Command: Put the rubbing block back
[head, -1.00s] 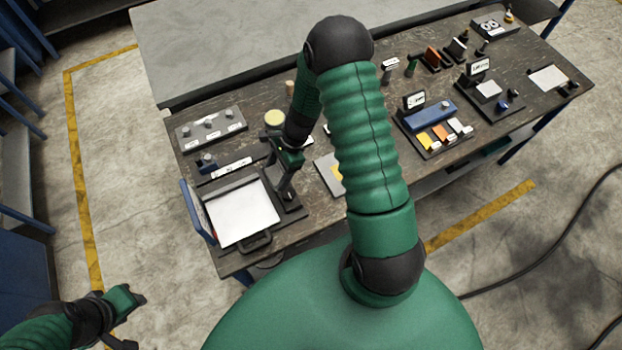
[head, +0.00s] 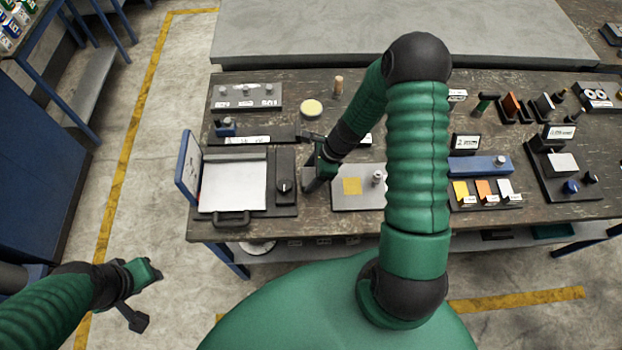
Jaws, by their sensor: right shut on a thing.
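My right gripper (head: 315,164) is over the bench, just right of the black device with the white sheet (head: 234,186) and at the left end of a grey plate with a yellow square (head: 352,186). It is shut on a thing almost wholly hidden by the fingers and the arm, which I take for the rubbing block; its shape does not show. I cannot tell whether it touches the surface below. My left gripper (head: 147,296) is low at the left, off the bench, with its fingers apart and nothing between them.
A small blue block with a knob (head: 226,129) stands on a dark strip. A grey plate with several knobs (head: 246,97) and a round cream disc (head: 311,108) lie behind. A blue panel (head: 188,166) stands upright at left. Racks and colour cards (head: 484,189) fill the right.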

